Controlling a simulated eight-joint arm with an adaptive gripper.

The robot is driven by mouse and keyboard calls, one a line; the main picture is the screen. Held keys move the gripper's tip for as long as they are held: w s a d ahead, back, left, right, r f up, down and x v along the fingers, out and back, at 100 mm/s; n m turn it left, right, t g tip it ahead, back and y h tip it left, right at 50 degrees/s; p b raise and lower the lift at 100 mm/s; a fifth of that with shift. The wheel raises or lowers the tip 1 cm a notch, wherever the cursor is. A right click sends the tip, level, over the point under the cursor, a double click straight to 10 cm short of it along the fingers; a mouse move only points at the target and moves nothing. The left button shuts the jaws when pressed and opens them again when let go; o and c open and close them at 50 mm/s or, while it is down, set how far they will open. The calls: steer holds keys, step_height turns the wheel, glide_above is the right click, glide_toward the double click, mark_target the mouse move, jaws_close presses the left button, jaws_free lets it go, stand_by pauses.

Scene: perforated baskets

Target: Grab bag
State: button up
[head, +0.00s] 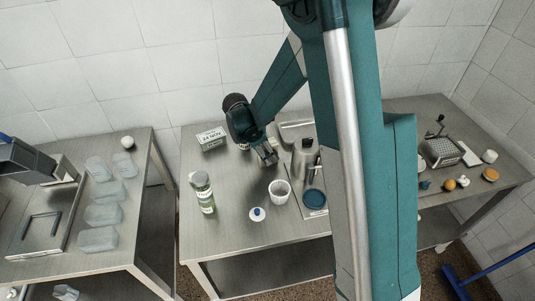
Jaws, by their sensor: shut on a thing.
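No thing in the head view is clearly a bag. Several pale, translucent pieces (103,214) lie in a row on the left metal table; I cannot tell whether they are bags or plastic containers. A similar small pale piece (65,292) shows low down by that table's front edge. My gripper (266,153) is over the back of the middle table, far to the right of these pieces. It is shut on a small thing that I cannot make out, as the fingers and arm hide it.
On the middle table (232,247) are a labelled box (211,139), a green-and-white bottle (202,191), a white cup (279,191), a steel bottle (303,158) and a blue round item (314,199). My arm hides the table's right part. A blue broom (490,269) leans at right.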

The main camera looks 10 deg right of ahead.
mark_target(271, 141)
steer(key=shift+r, duration=0.15)
steer(key=shift+r+p, duration=0.5)
steer(key=shift+r, duration=4.3)
steer(key=shift+w+d, duration=0.1)
